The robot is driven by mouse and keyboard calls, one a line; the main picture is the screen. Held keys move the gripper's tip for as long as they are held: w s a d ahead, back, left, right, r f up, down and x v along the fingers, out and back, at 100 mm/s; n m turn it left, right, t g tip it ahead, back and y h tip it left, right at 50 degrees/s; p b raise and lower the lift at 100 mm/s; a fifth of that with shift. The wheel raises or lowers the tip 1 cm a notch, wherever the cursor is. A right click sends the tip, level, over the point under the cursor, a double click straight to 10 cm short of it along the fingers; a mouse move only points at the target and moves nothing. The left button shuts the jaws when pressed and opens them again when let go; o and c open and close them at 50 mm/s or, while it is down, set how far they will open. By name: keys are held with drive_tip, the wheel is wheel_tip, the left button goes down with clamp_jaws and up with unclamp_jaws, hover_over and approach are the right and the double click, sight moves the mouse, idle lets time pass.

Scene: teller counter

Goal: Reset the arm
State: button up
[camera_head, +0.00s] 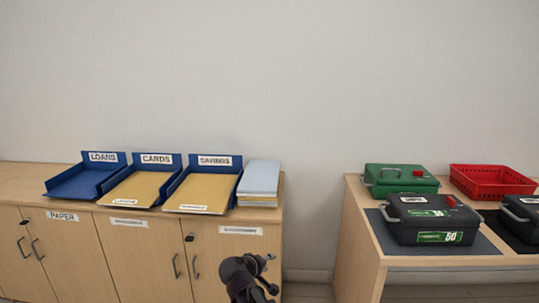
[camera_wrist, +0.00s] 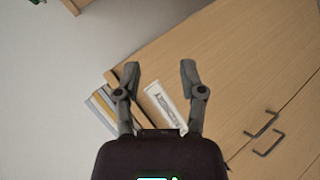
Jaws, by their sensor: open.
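In the head view my arm's dark end (camera_head: 246,277) shows at the bottom, in front of the right end of the wooden cabinet (camera_head: 150,253). In the wrist view my gripper (camera_wrist: 160,78) is open, with its two fingers spread apart and nothing between them. The cabinet front and a white label strip (camera_wrist: 165,103) lie beyond the fingers in that view. The rest of my arm is out of view.
Blue trays marked LOANS (camera_head: 75,184), CARDS (camera_head: 170,165) and SAVINGS (camera_head: 234,170) stand on the cabinet beside a paper stack (camera_head: 259,180). Right, a table (camera_head: 362,225) bears a green box (camera_head: 385,182), a red basket (camera_head: 490,180) and dark boxes (camera_head: 432,222). A floor gap separates them.

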drive_tip(key=s+d+f+m+g+y, duration=0.3)
drive_tip(key=s+d+f+m+g, duration=0.15)
drive_tip(key=s+d, duration=0.4)
drive_tip(key=s+d+f+m+g+y, duration=0.3)
drive_tip(key=s+d+f+g, duration=0.15)
drive_tip(key=s+d, duration=0.4)
wheel_tip(320, 180, up, 31)
drive_tip(key=p, duration=3.1)
drive_tip(key=shift+w+d+g, duration=0.25)
drive_tip(key=shift+g, duration=0.15)
drive_tip(key=shift+c, duration=0.2)
